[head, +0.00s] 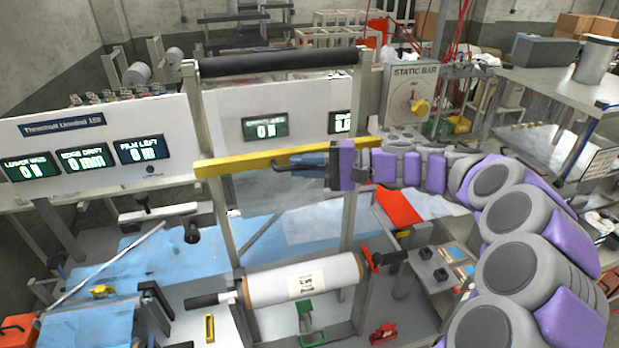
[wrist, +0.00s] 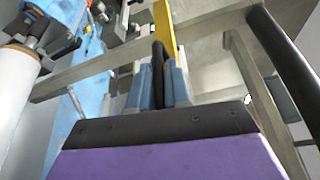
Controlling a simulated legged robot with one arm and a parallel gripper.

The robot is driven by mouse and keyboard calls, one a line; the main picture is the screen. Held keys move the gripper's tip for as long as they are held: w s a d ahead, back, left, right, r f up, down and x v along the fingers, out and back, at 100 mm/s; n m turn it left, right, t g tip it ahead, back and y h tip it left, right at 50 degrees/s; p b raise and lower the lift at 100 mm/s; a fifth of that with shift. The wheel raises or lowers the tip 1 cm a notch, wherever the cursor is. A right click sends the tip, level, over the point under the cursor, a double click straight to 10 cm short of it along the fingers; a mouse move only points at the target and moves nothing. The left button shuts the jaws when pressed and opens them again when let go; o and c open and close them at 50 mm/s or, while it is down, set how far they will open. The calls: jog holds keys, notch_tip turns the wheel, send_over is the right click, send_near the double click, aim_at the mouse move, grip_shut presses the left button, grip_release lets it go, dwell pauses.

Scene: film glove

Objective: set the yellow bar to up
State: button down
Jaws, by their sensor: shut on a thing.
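The yellow bar (head: 238,164) spans the front of the metal frame between its two posts, below the black top roller, and is nearly level in the head view. In the wrist view part of the yellow bar (wrist: 165,28) shows beyond my fingertips. My gripper (head: 284,160) reaches in from the right at the bar's middle. Its blue fingers are shut on a black handle (wrist: 158,62), which seems to belong to the bar. The fingers hide most of the handle in the head view, and the purple wrist covers the bar's right part.
The black top roller (head: 280,62) lies above the bar. A film roll (head: 270,281) sits below. A display panel (head: 95,140) stands left. Posts stand close by.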

aim_at(298, 154)
jog(key=shift+a+r+p, duration=0.1)
jog(key=shift+r+p, duration=0.2)
jog(key=shift+r, duration=1.25)
jog(key=c, duration=1.4)
grip_release()
jog(key=shift+o, duration=1.2)
jog(key=shift+a, duration=0.55)
jog(key=shift+d+f, duration=0.15)
jog(key=s+d+r, duration=0.1)
jog(key=d, duration=1.6)
jog(key=shift+s+r+b, duration=0.25)
jog(key=shift+s+b, duration=0.15)
jog(key=shift+b, duration=0.05)
